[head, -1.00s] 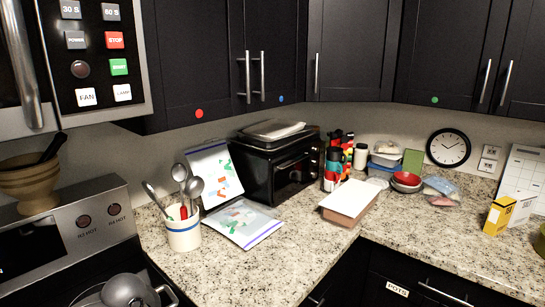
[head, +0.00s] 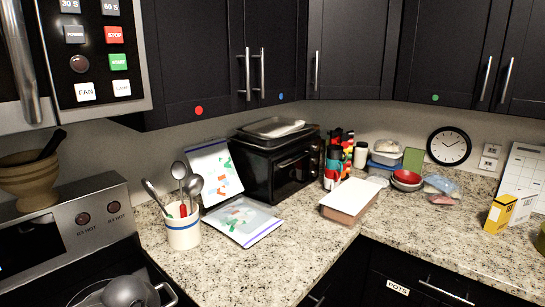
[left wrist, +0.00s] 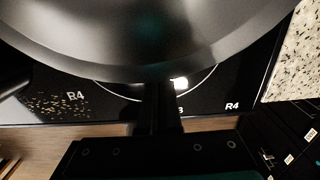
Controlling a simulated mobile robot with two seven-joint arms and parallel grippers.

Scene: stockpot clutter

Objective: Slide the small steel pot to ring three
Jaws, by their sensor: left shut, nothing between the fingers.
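A large, rounded grey steel surface, apparently the small steel pot (left wrist: 150,35), fills the top of the left wrist view, over the black cooktop (left wrist: 215,90). A pale ring line curves out from beneath it, with R4 labels and a partly hidden label ending in 3 nearby. My left gripper (left wrist: 165,88) is shut and empty, its dark fingers pointing up to the steel surface; I cannot tell if they touch it. In the head view, a steel rim and handle (head: 168,294) show at the bottom left, partly cut off, beside a grey rounded shape. My right gripper is not in view.
The control panel (head: 80,222) has R3 HOT and R4 HOT lamps. A white utensil crock (head: 183,234) stands on the counter right of the stove, near a bagged pack (head: 240,222). Yellow specks (left wrist: 50,106) show on the cooktop at left. Open counter lies in front of the crock.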

